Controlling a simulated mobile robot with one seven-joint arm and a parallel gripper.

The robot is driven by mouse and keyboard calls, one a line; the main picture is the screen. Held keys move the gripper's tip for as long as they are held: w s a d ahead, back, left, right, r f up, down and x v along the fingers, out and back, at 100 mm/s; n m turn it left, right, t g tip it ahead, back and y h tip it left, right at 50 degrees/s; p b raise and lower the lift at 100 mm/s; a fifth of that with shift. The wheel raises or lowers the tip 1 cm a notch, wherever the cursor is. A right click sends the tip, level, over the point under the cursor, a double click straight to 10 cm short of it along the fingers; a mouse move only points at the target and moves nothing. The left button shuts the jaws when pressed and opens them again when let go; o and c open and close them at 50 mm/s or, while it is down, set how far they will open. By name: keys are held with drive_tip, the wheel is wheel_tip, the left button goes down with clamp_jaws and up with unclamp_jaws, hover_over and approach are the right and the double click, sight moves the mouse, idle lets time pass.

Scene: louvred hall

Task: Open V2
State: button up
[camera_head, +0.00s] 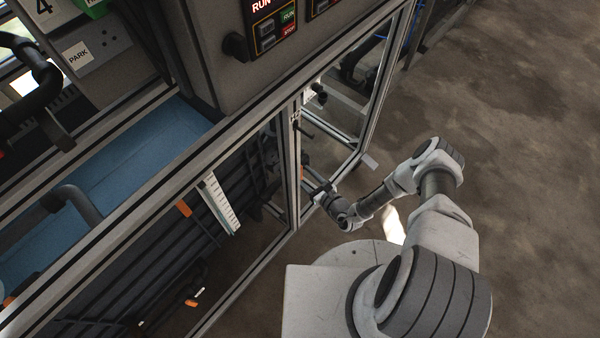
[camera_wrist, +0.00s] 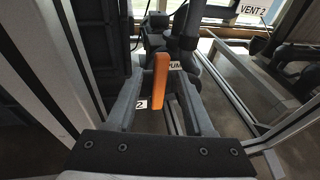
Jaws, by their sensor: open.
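In the wrist view an orange lever handle (camera_wrist: 162,78) stands upright between the two fingers of my gripper (camera_wrist: 160,100). The fingers are open, one on each side, with a gap to the lever visible on both sides. A white label ending in "2" (camera_wrist: 141,104) shows beside the lever, its first part hidden by the left finger; I cannot read it whole. In the head view my gripper (camera_head: 319,194) reaches in at the frame of the machine. The lever's pivot is hidden.
A label starting "PUM" (camera_wrist: 175,65) sits behind the lever, and a "VENT 2" label (camera_wrist: 252,10) is at upper right. A metal frame post (camera_head: 291,165) stands close to my gripper. Dark pipes (camera_wrist: 185,35) lie beyond. The floor (camera_head: 530,130) at right is clear.

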drive_tip(key=shift+b+x, duration=0.3)
drive_tip(key=shift+x, duration=0.8)
clamp_jaws()
drive_tip(key=shift+d, duration=0.1)
idle(0.8)
